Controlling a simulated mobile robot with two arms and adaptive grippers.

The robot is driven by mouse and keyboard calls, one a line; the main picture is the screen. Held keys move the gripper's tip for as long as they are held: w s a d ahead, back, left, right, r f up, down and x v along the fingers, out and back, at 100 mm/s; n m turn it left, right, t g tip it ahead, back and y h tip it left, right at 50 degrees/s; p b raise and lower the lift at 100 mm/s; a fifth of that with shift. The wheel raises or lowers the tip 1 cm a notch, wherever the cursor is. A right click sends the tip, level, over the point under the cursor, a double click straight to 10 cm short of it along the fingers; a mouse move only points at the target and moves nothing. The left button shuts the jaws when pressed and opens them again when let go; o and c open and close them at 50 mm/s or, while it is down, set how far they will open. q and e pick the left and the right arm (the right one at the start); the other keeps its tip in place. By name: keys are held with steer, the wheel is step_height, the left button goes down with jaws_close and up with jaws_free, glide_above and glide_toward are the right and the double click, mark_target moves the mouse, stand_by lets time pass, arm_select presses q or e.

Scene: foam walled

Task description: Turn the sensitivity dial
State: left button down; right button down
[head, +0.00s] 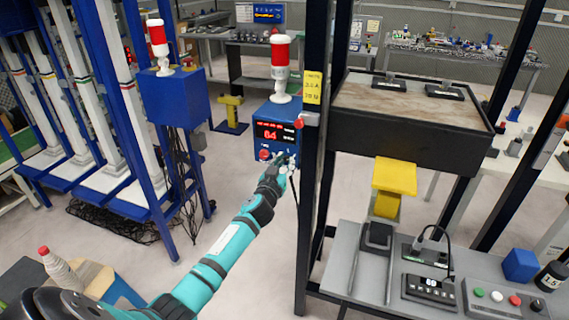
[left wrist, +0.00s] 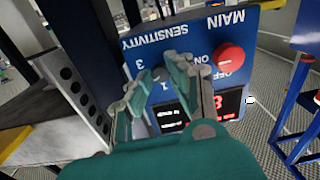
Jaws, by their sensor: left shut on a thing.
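A blue control box (head: 262,112) with a red number display stands beyond my left arm in the head view. A red-and-white beacon sits on top of it. In the left wrist view the box face (left wrist: 215,50) appears upside down, with the words MAIN and SENSITIVITY, a red main knob (left wrist: 229,58) and part of the display (left wrist: 229,103). My left gripper (head: 285,160) is at the lower right of the box face. In the left wrist view its fingers (left wrist: 162,78) are shut on the sensitivity dial, which they mostly hide. My right gripper is not in view.
A dark post (head: 313,150) with a yellow label rises just right of the box. A blue frame with cables stands left. The floor between is clear.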

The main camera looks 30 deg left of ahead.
arm_select(q)
steer(key=shift+m, duration=0.4)
steer(key=m+b, duration=0.1)
steer(key=m, duration=0.3)
steer(key=shift+f+m, duration=0.1)
steer(key=shift+m, duration=0.2)
steer(key=m, duration=0.3)
steer(key=shift+m+b, duration=0.3)
steer(key=shift+b, duration=0.1)
steer(key=shift+m, duration=1.5)
steer(key=c, duration=1.2)
jaws_free()
